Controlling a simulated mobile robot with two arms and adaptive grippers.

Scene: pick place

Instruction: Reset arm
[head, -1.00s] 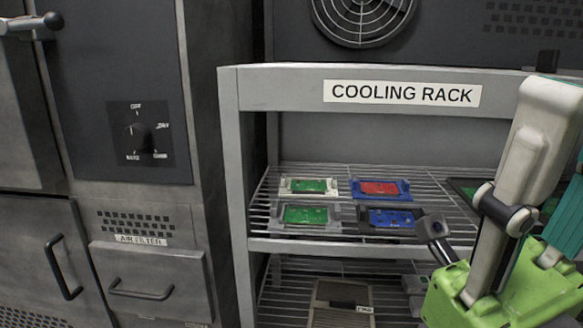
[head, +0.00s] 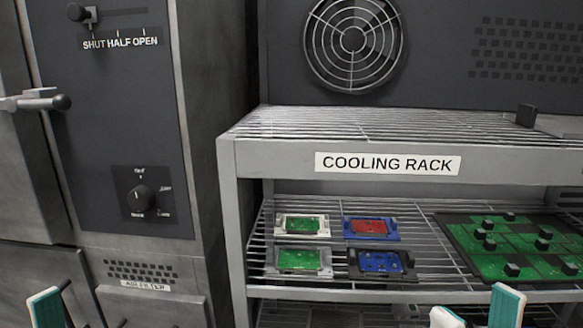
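My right gripper (head: 477,306) shows at the bottom right edge of the head view, with two teal and white fingers apart and nothing seen between them. It is in front of the rack's shelf. My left gripper (head: 66,303) shows at the bottom left, in front of the grey cabinet, with its fingertips apart and no object seen between them. The lower parts of both grippers and arms are cut off by the frame.
The cooling rack (head: 285,160) has a wire shelf holding several framed boards, including a red one (head: 371,227), and a large green board (head: 512,247) at right. A cabinet with a knob (head: 140,198) stands left. The rack's top is mostly clear.

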